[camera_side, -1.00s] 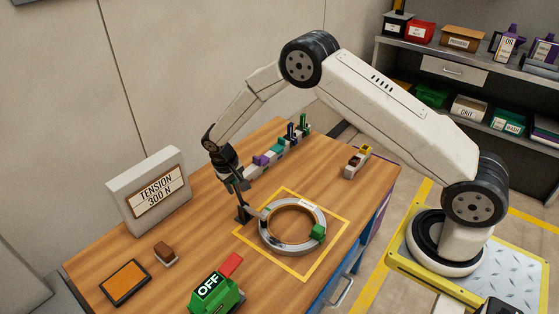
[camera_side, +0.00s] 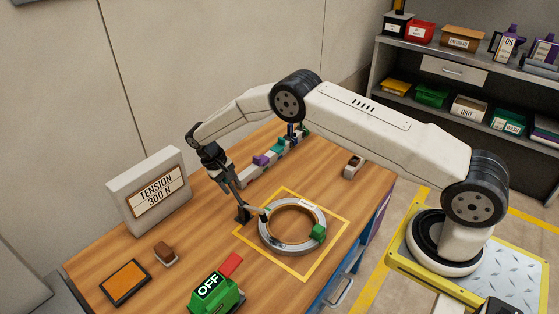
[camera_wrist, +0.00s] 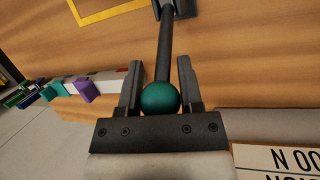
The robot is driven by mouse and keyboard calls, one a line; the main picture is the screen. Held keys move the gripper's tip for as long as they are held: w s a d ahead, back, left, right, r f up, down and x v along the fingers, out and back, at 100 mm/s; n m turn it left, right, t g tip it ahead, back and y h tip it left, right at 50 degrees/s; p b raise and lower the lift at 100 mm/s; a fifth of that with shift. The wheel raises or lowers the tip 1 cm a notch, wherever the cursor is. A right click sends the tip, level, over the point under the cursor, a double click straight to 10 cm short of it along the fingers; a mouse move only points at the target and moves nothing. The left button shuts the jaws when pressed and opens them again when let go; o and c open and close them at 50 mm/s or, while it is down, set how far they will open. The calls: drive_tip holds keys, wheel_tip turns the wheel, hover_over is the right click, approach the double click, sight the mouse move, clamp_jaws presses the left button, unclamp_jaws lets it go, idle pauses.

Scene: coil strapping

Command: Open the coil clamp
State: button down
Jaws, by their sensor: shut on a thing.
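The coil (camera_side: 291,250) is a grey ring lying flat inside a yellow square outline on the wooden table, with a white label and a green block on its rim. The black coil clamp (camera_side: 243,213) stands at its left edge, with a short arm reaching over the rim. A dark lever (camera_wrist: 165,45) rises from the clamp, leaning left in the side view. Its teal ball knob (camera_wrist: 160,98) sits between the fingers of my gripper (camera_side: 224,174), which is shut on it. In the side view the knob is hidden by the fingers.
A tension sign (camera_side: 157,190) stands left of the clamp. A green box marked OFF (camera_side: 215,292), with a red lever, is in front. A brown block (camera_side: 164,254) and an orange pad (camera_side: 125,282) lie front left. A row of coloured pieces (camera_side: 268,158) is behind.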

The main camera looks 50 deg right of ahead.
drive_tip(key=shift+w+f, duration=0.95)
drive_tip(key=shift+f, duration=0.25)
drive_tip(key=shift+w+f, duration=0.2)
drive_tip(key=shift+f, duration=0.35)
drive_tip(key=shift+s+a+f, duration=0.1)
drive_tip(key=shift+s, duration=0.05)
drive_tip(key=shift+c, duration=1.3)
unclamp_jaws()
drive_tip(key=shift+r, duration=0.2)
drive_tip(key=shift+w+r, duration=0.1)
drive_tip(key=shift+w, duration=0.1)
